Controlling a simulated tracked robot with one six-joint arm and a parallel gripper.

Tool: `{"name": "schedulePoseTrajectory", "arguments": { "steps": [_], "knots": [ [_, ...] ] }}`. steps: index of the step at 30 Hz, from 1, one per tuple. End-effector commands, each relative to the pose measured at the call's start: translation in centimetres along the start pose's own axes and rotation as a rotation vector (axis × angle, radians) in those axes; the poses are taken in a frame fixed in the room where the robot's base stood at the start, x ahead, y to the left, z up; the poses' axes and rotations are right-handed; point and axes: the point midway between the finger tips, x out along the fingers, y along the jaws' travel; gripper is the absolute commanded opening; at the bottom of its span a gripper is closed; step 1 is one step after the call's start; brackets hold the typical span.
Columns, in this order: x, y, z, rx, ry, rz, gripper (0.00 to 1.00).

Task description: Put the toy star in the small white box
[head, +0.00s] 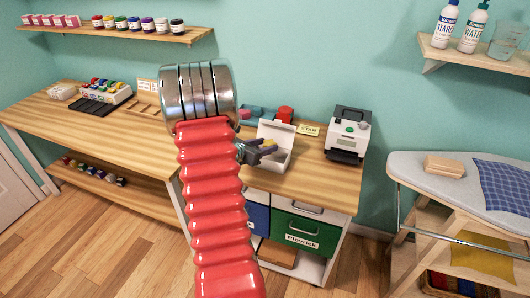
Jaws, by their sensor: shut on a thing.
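My gripper (264,150), dark grey, shows just right of my red arm. It is shut on a small yellow thing, which I take for the toy star (268,144); its shape is too small and too covered by the fingers to make out. The small white box (277,131) stands open on the wooden table, its raised white panel behind the gripper. In the picture the fingertips overlap the box opening; I cannot tell how high above it they are. My arm hides part of the table left of the box.
A white and black machine (348,135) stands right of the box. A small yellow card (309,130), a red round container (285,114) and a blue tray (258,113) are behind. Drawers, one green (305,231), sit below. An ironing board (430,185) is at right.

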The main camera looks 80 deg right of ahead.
Motion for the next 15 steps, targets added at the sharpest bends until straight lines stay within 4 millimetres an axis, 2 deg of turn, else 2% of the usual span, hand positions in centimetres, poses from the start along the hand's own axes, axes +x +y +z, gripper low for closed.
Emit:
{"name": "schedulePoseTrajectory", "arguments": {
  "steps": [6, 15],
  "knots": [
    [1.0, 0.0, -2.4, -0.003, 0.002, -0.001, 0.21],
    [1.2, 0.0, -2.8, 0.000, 0.000, 0.000, 0.21]
  ]
}}
